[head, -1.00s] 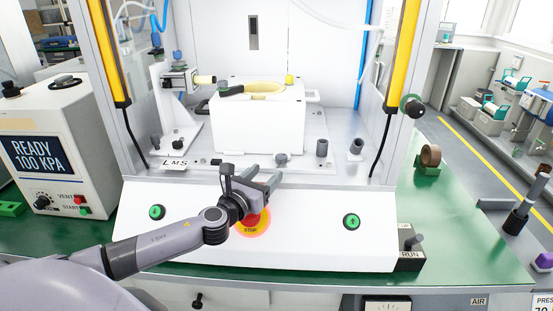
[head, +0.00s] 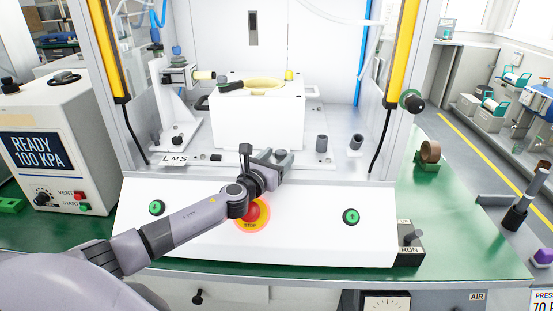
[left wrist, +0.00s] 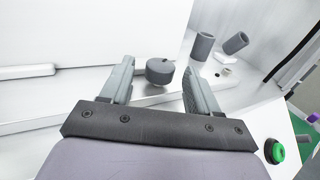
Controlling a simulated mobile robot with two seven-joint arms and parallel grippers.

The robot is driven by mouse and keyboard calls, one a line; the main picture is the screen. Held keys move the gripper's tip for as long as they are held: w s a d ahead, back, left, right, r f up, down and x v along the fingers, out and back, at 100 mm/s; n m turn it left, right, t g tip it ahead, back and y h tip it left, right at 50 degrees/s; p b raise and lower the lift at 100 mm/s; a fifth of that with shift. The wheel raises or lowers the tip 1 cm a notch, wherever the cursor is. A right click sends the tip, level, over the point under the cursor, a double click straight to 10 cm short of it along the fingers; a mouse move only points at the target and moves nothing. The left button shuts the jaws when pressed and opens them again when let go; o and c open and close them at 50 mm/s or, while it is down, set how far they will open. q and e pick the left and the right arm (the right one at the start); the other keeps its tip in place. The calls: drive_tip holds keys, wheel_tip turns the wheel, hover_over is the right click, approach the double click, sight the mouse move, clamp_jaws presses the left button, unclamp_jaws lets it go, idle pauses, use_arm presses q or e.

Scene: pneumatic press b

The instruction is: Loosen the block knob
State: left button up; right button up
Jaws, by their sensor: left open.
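A dark round knob (left wrist: 160,71) sits at the foot of the white block (head: 258,123), on the press's metal bed. In the left wrist view the knob shows between the two grey fingers of my left gripper (left wrist: 157,80), near their tips, with gaps on both sides. In the head view the left gripper (head: 269,157) reaches over the front panel, and its fingers partly cover the knob (head: 281,152). The left gripper is open and holds nothing. My right gripper is in neither view.
Below my left gripper is a red stop button (head: 252,212) on the white panel, between two green buttons (head: 157,208) (head: 351,217). Grey posts (head: 321,143) (head: 356,142) stand right of the knob.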

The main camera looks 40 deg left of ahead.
use_arm(q)
drive_tip(key=c, duration=1.1)
drive_tip(key=shift+o, duration=0.2)
drive_tip(key=shift+y, duration=0.4)
drive_tip(key=shift+w+d+r+n+g+y+p, duration=0.1)
drive_tip(key=shift+d+n+g+y+p, duration=0.1)
drive_tip(key=shift+n+y+p, duration=0.45)
drive_tip(key=shift+d+r+n+g+y+p, duration=0.1)
drive_tip(key=shift+d+n+g+y+p, duration=0.1)
drive_tip(key=shift+n+y+p, duration=0.4)
drive_tip(key=n+y, duration=0.1)
drive_tip(key=g+y, duration=0.1)
drive_tip(key=y, duration=0.1)
drive_tip(key=shift+w+d+f+n, duration=0.1)
drive_tip(key=shift+d+f+n, duration=0.1)
drive_tip(key=shift+n, duration=0.15)
drive_tip(key=n+g+y, duration=0.2)
drive_tip(key=y, duration=0.1)
drive_tip(key=shift+w+d+f+n+y+b, duration=0.15)
drive_tip(key=shift+d+n+y+b, duration=0.1)
drive_tip(key=shift+n+b, duration=0.15)
drive_tip(key=n+g+y+b, duration=0.1)
drive_tip(key=n+g+y, duration=0.1)
drive_tip(key=shift+w+d+g+b, duration=0.1)
drive_tip(key=shift+w+g+b, duration=0.05)
drive_tip(key=shift+g+b, duration=0.25)
drive_tip(key=shift+w+n+g+y+b, duration=0.15)
drive_tip(key=shift+n+g+y+b, duration=0.75)
drive_tip(key=shift+g, duration=0.3)
